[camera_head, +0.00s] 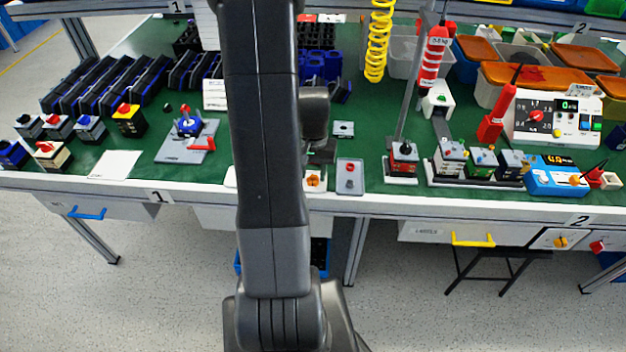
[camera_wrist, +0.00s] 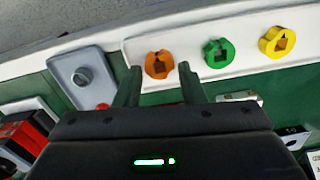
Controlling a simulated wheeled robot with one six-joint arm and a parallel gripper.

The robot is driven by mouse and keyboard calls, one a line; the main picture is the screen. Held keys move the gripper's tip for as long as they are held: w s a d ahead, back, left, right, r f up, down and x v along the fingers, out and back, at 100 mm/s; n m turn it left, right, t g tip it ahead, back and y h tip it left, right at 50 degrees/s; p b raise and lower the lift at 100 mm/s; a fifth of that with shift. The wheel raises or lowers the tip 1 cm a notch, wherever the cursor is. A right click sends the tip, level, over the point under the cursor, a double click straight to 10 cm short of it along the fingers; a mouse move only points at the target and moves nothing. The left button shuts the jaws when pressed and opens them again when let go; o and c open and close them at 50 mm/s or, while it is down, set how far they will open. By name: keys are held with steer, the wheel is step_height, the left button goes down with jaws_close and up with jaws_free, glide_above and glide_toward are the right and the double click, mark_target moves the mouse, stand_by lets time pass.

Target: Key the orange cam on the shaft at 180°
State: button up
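The orange cam (camera_wrist: 158,65) lies on a white tray (camera_wrist: 135,47), a dark notched hole in its middle. It also shows in the head view (camera_head: 314,181) at the bench's front edge. A green cam (camera_wrist: 218,54) and a yellow cam (camera_wrist: 276,42) lie to its right in the wrist view. My gripper (camera_wrist: 159,72) is open and empty, its fingertips either side of the orange cam in the picture; their height above it is unclear. A grey plate (camera_wrist: 68,68) with a short grey shaft (camera_wrist: 84,76) is left of the orange cam; it also shows in the head view (camera_head: 350,188).
Switch boxes (camera_head: 403,160) stand right of the shaft plate. A grey plate with a blue knob (camera_head: 188,126) lies left of my arm. My arm hides part of the bench.

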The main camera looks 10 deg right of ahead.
steer(key=shift+f, duration=0.6)
steer(key=c, duration=0.6)
steer(key=shift+r, duration=0.15)
